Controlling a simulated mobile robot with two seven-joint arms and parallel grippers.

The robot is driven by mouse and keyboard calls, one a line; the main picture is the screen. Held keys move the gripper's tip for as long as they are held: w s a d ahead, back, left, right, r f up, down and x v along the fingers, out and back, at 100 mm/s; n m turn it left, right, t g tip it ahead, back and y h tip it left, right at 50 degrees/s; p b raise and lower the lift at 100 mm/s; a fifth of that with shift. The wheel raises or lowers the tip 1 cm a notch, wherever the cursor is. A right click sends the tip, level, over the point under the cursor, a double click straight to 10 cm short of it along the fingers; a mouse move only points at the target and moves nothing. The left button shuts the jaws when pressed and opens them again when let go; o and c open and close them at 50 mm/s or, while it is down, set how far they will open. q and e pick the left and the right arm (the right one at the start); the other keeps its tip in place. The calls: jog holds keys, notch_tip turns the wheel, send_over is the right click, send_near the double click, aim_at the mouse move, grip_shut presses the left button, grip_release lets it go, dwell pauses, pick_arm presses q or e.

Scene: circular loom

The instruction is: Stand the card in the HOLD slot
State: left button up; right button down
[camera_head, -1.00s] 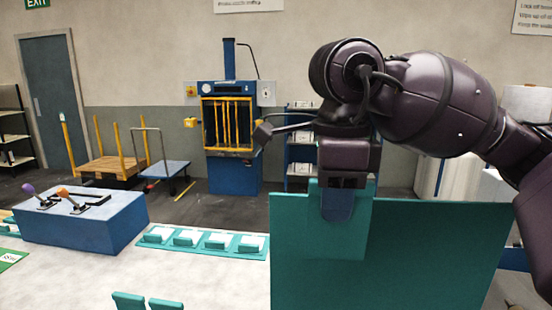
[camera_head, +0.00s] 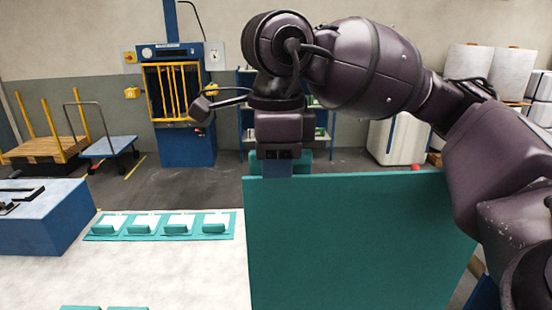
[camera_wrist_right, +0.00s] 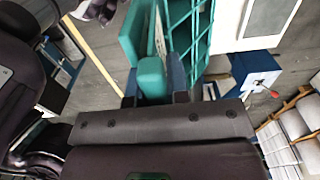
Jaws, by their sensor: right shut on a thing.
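My right gripper (camera_wrist_right: 155,92) points down, with its dark blue fingers shut on a teal grip block (camera_wrist_right: 152,77). A thin white edge beyond the block looks like the card (camera_wrist_right: 158,38). In the head view the right hand (camera_head: 285,150) is at the top left of a large upright teal panel (camera_head: 350,240), which hides the fingertips and most of what they hold. A bit of teal shows behind the fingers. A teal slatted frame (camera_wrist_right: 205,22) is close beside the right finger in the wrist view. No HOLD label is readable. My left gripper is out of view.
A teal tray (camera_head: 160,236) with several white cards lies on the white table (camera_head: 190,275). A blue box (camera_head: 40,222) is at the left. Two teal pieces (camera_head: 128,308) show at the bottom edge. A blue press (camera_head: 185,145) stands behind.

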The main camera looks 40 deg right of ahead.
aim_at(277, 211)
jog(key=shift+f+b, duration=0.6)
jog(key=shift+f, duration=0.75)
jog(key=shift+f+b, duration=0.35)
jog(key=shift+f, duration=0.4)
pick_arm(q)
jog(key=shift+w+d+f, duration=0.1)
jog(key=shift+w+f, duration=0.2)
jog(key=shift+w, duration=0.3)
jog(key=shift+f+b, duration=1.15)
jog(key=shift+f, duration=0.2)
pick_arm(e)
jog(key=shift+f, duration=1.15)
jog(key=shift+f, duration=0.15)
jog(key=shift+f+b, duration=1.8)
jog(key=shift+f, duration=0.2)
jog(key=c, duration=1.5)
grip_release()
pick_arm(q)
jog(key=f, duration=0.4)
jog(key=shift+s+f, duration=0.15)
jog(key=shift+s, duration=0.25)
pick_arm(e)
jog(key=o, duration=0.5)
